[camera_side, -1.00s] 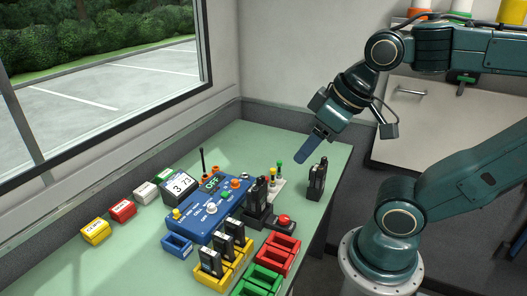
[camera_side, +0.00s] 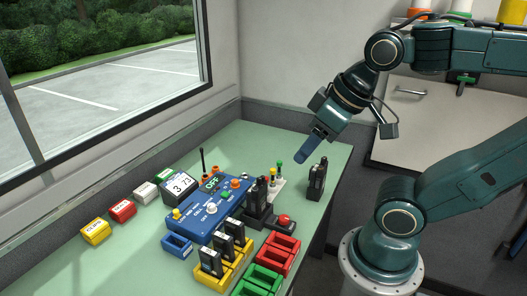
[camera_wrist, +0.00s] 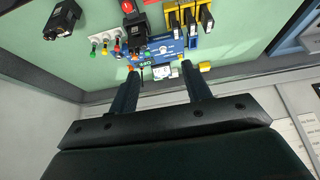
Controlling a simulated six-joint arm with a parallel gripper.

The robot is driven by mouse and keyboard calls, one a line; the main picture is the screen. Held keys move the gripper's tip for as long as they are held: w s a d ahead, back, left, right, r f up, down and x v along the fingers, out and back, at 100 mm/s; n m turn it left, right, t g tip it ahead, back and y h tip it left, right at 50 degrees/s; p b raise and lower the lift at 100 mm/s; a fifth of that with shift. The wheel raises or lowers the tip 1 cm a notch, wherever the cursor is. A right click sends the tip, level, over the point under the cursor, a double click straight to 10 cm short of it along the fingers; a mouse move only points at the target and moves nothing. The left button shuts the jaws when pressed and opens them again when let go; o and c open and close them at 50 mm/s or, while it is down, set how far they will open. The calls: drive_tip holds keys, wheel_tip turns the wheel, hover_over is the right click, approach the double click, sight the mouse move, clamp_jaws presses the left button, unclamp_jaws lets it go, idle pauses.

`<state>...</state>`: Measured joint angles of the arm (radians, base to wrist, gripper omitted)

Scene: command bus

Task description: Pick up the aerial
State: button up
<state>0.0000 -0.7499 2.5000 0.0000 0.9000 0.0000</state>
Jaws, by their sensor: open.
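The aerial (camera_side: 202,160) is a thin black rod. It stands upright at the back left of the blue console (camera_side: 190,226), near orange knobs. In the wrist view, the console (camera_wrist: 168,50) is upside down at the top; the aerial is too small there to make out surely. My gripper (camera_side: 301,157) hangs above the table's back right part, well to the right of the aerial and apart from it. In the wrist view my gripper (camera_wrist: 160,70) has its two fingers spread, with nothing held between them.
A black radio (camera_side: 317,181) stands under my gripper, right of posts with coloured tops (camera_side: 279,163). Radios stand in a yellow rack (camera_side: 238,262) in front. Red (camera_side: 290,247) and green (camera_side: 250,288) racks lie nearby. The table's back left is clear.

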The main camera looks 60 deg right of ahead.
idle(0.4)
drive_tip(key=shift+c, duration=1.3)
